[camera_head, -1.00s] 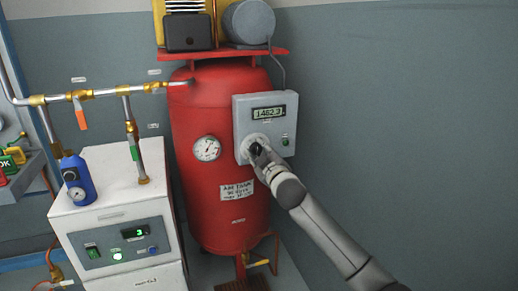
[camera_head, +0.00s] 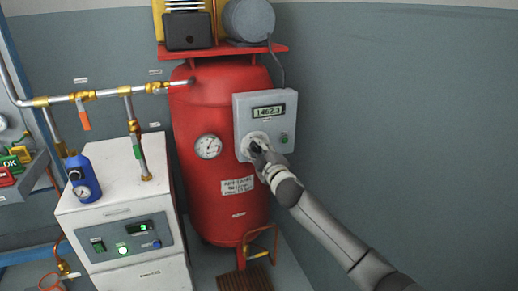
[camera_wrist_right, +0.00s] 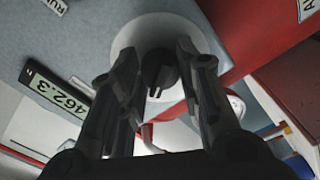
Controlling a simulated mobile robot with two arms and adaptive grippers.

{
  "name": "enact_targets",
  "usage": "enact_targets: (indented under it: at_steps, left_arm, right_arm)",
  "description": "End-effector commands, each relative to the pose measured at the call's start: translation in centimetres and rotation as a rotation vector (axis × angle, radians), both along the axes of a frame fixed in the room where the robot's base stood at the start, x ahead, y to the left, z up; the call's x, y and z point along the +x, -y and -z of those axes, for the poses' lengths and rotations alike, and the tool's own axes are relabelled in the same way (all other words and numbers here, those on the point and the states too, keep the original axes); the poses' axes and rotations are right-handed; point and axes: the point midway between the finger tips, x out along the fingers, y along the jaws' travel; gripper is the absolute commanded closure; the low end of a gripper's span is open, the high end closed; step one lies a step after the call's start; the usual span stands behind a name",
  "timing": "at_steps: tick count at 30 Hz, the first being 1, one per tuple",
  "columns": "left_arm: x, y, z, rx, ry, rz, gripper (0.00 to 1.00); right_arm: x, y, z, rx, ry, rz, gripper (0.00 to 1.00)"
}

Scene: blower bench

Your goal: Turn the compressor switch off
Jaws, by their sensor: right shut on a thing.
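The compressor switch is a black knob (camera_wrist_right: 159,72) on a round white plate (camera_wrist_right: 150,32), on the front of a grey control box (camera_head: 282,98). The box is at the right of the red tank. My right gripper (camera_head: 256,147) reaches in from the lower right and covers most of the knob in the head view. In the right wrist view its two dark fingers (camera_wrist_right: 155,75) stand on either side of the knob, closed on it. My left gripper is out of view.
The red tank (camera_head: 215,110) carries a round gauge (camera_head: 208,147) and a label (camera_head: 238,186). A white cabinet (camera_head: 115,205) with a blue bottle-like part (camera_head: 84,180) stands at its left, under pipes (camera_head: 100,95). The wall area at right is bare.

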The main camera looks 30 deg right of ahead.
Motion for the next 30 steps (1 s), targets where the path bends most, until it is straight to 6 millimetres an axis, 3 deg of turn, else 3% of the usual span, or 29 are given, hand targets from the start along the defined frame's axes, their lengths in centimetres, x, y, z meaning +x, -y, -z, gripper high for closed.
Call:
enact_targets:
  at_steps: [15, 16, 20, 30]
  left_arm:
    - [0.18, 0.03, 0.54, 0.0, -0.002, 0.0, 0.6]
    - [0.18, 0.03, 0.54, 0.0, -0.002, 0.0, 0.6]
    - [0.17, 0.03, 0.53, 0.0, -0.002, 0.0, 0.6]
    - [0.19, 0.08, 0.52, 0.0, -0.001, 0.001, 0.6]
  right_arm:
    - [-0.02, 0.03, 0.16, -0.016, -0.007, 0.002, 0.92]
    - [-0.02, 0.03, 0.16, -0.016, -0.007, 0.002, 0.66]
    - [-0.01, 0.03, 0.13, -0.015, -0.006, 0.001, 0.49]
    - [-0.04, -0.02, 0.03, -0.014, -0.003, 0.0, 0.46]
